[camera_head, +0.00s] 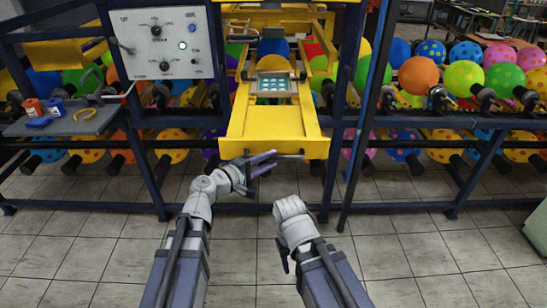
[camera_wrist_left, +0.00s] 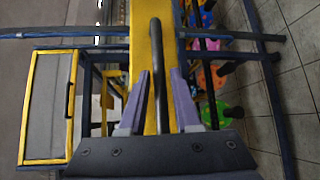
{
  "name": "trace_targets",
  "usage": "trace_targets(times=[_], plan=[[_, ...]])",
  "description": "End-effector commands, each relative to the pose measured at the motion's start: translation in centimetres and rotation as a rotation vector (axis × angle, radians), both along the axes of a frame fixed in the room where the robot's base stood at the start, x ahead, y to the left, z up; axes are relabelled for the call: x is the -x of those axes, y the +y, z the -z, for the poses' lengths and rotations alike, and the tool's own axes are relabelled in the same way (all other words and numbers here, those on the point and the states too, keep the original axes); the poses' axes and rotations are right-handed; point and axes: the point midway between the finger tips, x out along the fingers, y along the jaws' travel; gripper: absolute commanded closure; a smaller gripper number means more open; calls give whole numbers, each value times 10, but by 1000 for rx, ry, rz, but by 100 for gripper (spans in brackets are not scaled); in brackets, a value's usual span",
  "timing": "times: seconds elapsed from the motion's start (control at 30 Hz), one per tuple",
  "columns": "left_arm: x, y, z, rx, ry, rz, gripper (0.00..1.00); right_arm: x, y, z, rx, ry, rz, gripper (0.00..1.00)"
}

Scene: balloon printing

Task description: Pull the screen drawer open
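The yellow screen drawer (camera_head: 273,125) juts toward me from the middle of the machine, with a small teal-patterned screen (camera_head: 273,85) farther back on it. Its dark bar handle (camera_wrist_left: 157,65) shows in the left wrist view. My left gripper (camera_head: 262,163) is at the drawer's front edge. In the wrist view my left gripper's purple fingers (camera_wrist_left: 160,100) stand apart on either side of the bar, with gaps between them and it. My right arm hangs low in front of the drawer, right of the left one; its fingertips cannot be made out.
Blue frame posts flank the drawer. Racks of colored balloons (camera_head: 463,78) line both sides. The tiled floor (camera_head: 420,245) in front is clear.

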Motion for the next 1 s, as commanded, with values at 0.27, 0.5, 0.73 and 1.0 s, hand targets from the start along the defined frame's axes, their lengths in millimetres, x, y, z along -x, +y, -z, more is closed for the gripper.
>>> trace_targets(times=[0.27,0.5,0.73,1.0], plan=[[31,31,-6,0,1,-3,69,0,0,-7,0,0,0,50],[38,38,-7,0,0,0,69,0,0,-7,0,0,0,50],[37,38,-7,0,0,0,69,0,0,-7,0,0,0,50],[41,34,3,-61,4,30,69,0,0,-7,0,0,0,50]])
